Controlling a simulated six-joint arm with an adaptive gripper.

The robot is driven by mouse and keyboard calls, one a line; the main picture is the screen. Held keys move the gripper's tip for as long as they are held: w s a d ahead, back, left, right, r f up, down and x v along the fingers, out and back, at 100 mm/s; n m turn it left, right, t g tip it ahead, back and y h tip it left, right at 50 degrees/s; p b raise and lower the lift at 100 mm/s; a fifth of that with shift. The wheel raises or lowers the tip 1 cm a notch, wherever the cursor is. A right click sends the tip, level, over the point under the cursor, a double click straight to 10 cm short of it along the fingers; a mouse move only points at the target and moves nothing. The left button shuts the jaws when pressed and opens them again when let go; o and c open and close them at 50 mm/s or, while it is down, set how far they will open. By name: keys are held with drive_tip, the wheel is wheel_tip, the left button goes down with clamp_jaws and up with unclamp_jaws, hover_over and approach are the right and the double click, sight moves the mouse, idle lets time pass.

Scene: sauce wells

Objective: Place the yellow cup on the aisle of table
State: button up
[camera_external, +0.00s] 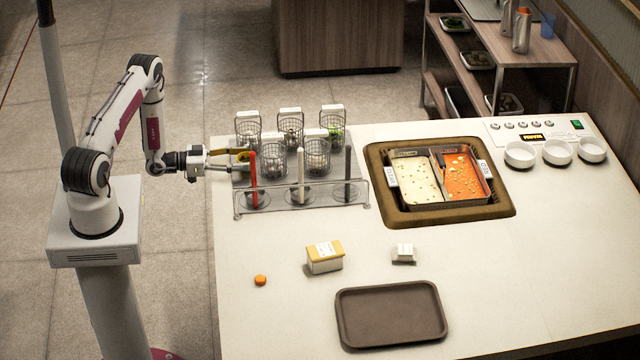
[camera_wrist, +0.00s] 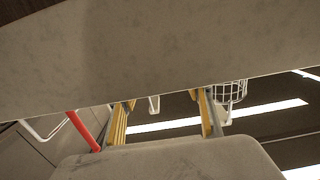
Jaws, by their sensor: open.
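I cannot make out a clear yellow cup. A small white box with a yellow-orange top (camera_external: 323,257) stands on the white table (camera_external: 300,320), left of the middle. My gripper (camera_external: 238,161) is at the table's left edge, level with the back-left wire baskets and close to the red-handled rod. Its fingers point right and are apart, with nothing seen between them. In the wrist view its two yellow-padded fingers (camera_wrist: 162,112) are spread. A red rod (camera_wrist: 83,131) shows left of them, and a wire basket (camera_wrist: 228,92) shows by the right finger.
A brown tray (camera_external: 390,315), a small white box (camera_external: 403,253) and an orange ball (camera_external: 260,280) lie in front. White bowls (camera_external: 557,152) stand far right.

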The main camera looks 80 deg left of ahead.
drive_tip(key=shift+w, duration=1.15)
drive_tip(key=shift+c, duration=0.3)
drive_tip(key=c, duration=0.9)
drive_tip(key=shift+c, duration=0.2)
wheel_tip(320, 180, up, 18)
drive_tip(key=shift+a+f, duration=0.1)
idle(0.7)
